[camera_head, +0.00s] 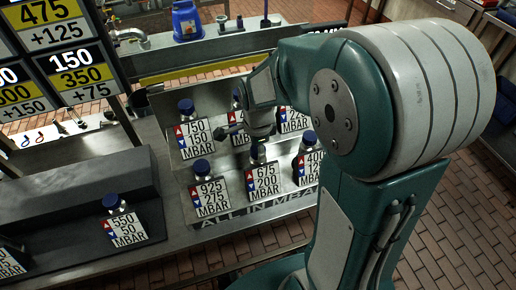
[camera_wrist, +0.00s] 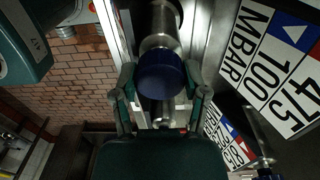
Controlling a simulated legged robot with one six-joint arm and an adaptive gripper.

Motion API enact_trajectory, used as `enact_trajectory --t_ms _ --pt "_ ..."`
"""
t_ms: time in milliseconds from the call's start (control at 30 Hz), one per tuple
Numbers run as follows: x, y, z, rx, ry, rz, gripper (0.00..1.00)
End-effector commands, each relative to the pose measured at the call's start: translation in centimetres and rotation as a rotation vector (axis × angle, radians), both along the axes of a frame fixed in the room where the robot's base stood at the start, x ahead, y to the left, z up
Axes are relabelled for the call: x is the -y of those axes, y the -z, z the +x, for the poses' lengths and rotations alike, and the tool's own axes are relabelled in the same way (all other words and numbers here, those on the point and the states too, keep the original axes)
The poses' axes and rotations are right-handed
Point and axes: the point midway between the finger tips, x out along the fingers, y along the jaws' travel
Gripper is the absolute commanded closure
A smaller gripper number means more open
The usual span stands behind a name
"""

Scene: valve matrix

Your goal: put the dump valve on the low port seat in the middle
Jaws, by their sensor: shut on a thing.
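My gripper (camera_wrist: 160,84) is shut on a valve (camera_wrist: 160,72) with a dark blue cap and a metal body, held between its two fingers in the wrist view. In the head view my gripper (camera_head: 248,130) hangs over the middle of the metal tray, among the carded valves, and my arm hides part of them. Which valve is the dump valve cannot be told from the cards. The low port seat cannot be made out for certain; a dark stepped block (camera_head: 70,190) stands at the left, with a blue-capped 550/50 valve (camera_head: 122,222) on its low step.
Several blue-capped valves with cards stand around my gripper, including 750 (camera_head: 192,132), 925/275 (camera_head: 209,190) and 675/200 (camera_head: 264,180). A 475/100 card (camera_wrist: 275,65) is close at right in the wrist view. A number board (camera_head: 62,60) stands at the left.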

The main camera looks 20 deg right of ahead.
Motion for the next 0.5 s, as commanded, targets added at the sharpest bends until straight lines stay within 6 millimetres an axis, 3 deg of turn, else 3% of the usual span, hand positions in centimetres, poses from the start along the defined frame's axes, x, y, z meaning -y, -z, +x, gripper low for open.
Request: enact_trajectory --t_ms 67,100,167,500 --pt "0.02 0.15 0.02 0.000 0.000 0.000 1.00" --pt "0.03 0.18 0.00 0.000 0.000 0.000 0.29" --pt "0.03 0.17 0.00 0.000 0.000 0.000 0.08" --pt "0.05 0.15 0.00 0.000 0.000 0.001 0.08"
